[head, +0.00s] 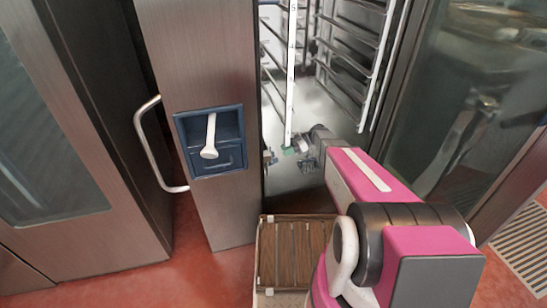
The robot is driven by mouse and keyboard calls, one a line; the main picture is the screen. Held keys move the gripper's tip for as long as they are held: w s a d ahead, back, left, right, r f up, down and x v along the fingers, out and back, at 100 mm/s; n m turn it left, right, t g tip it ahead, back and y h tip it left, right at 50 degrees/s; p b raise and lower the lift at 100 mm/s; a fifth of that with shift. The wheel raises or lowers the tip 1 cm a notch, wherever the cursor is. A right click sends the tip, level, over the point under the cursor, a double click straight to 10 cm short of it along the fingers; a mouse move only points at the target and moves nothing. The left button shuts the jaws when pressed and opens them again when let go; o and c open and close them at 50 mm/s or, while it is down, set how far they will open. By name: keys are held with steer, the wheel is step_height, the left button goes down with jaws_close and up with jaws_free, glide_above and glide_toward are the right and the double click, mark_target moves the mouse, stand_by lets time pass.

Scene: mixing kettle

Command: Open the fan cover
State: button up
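A tall narrow pale strip (291,75) stands upright in the open oven-like cabinet, left of the wire racks. It looks like the edge of the fan cover, but its face is not clearly visible. My gripper (295,148) reaches into the cabinet opening and is at the lower end of this strip. A small greenish patch shows at its tip. The fingers are small and partly hidden by the wrist, so I cannot tell whether they touch or hold the strip, or whether they are open.
Wire racks (345,45) fill the cabinet's upper part. A steel door panel with a blue latch recess (182,150) stands at the left, beside a curved handle (147,145). A glass panel (475,85) stands at the right. A slatted wooden crate (259,250) is below my arm.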

steer(key=x, duration=0.7)
steer(key=shift+a, duration=0.1)
jaws_close()
